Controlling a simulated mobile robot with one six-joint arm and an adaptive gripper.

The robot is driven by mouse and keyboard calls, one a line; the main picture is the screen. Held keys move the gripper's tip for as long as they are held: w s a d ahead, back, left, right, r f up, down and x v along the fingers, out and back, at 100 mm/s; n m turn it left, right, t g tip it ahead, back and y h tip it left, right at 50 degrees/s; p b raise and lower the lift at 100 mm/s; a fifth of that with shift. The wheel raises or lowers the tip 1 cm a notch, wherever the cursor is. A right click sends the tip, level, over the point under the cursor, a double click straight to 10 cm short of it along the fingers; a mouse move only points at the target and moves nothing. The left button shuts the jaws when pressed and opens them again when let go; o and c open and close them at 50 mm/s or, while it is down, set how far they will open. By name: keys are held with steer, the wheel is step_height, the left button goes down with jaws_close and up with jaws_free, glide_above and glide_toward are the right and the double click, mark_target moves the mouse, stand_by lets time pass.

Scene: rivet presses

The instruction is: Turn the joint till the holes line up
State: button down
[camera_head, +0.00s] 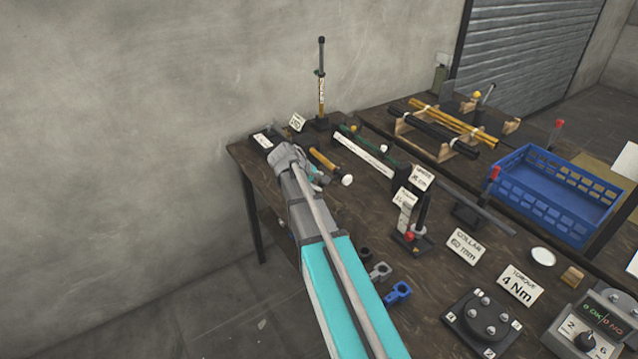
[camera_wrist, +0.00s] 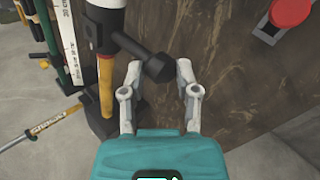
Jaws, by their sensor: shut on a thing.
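My gripper (camera_wrist: 159,66) is at the far left end of the wooden table in the head view (camera_head: 287,157), where my arm hides most of what is below it. In the wrist view its two pale fingers stand apart, on either side of the rounded end of a dark cylindrical piece (camera_wrist: 159,68). This piece juts sideways from beside a yellow-handled tool (camera_wrist: 105,85). I take it as the held part, though finger contact is hard to see. I cannot make out any joint holes or whether they line up.
The mallet (camera_head: 325,160) lies close right of my gripper. Labelled stands, grey and blue lugs (camera_head: 398,291), a blue crate (camera_head: 560,190) and a torque box (camera_head: 590,325) fill the table rightward. A wall is at the left.

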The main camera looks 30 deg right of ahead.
steer(key=shift+c, duration=1.8)
jaws_free()
steer(key=shift+d, duration=0.2)
steer(key=shift+s, duration=0.1)
